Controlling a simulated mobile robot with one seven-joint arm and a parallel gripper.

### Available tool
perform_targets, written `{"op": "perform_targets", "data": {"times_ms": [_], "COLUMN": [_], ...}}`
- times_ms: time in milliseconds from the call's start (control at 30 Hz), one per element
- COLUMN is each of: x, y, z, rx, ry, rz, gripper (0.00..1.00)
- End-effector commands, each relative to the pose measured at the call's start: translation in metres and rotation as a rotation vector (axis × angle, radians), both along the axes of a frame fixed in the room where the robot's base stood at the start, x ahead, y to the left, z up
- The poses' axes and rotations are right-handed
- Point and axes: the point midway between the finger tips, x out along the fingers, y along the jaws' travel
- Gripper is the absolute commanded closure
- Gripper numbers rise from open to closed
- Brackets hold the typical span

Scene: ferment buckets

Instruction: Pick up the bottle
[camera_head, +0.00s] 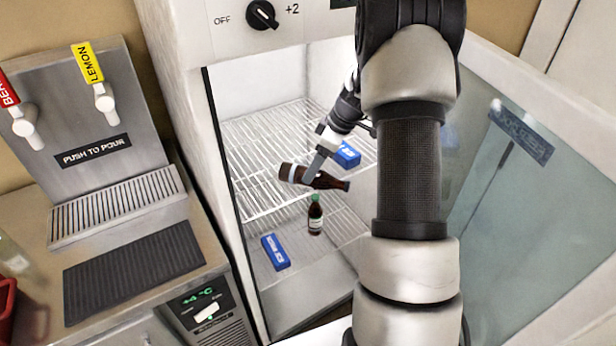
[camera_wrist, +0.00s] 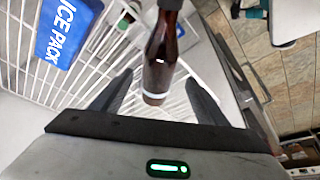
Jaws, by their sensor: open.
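A brown bottle (camera_head: 326,181) with a pale band lies on its side at the upper wire shelf (camera_head: 262,150) inside the open fridge, its neck to the right. My gripper (camera_head: 313,170) is at this bottle, with a finger across it in the head view. In the wrist view the bottle (camera_wrist: 160,58) lies between the two spread fingers of my gripper (camera_wrist: 158,92), its neck pointing up the picture. Gaps show beside the bottle there. A smaller dark bottle (camera_head: 315,216) with a green cap and pale label stands upright lower in the fridge.
A blue ice pack (camera_head: 347,155) lies right of my gripper; it also shows in the wrist view (camera_wrist: 66,30). Another blue ice pack (camera_head: 275,252) lies lower down. The glass door (camera_head: 540,200) stands open at right. A drink dispenser (camera_head: 90,130) is at left.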

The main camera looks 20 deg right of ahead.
Motion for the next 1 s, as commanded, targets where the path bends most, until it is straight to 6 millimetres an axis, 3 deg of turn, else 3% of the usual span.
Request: {"op": "perform_targets", "data": {"times_ms": [233, 533, 900, 1000], "x": [0.012, 0.013, 0.013, 0.014], "y": [0.009, 0.01, 0.01, 0.01], "z": [-0.032, -0.037, -0.037, -0.036], "rx": [0.002, 0.0, 0.001, 0.0], "ry": [0.002, 0.0, 0.001, -0.001], "rz": [0.001, 0.0, 0.0, 0.0], "gripper": [0.32, 0.32, 0.93, 0.96]}}
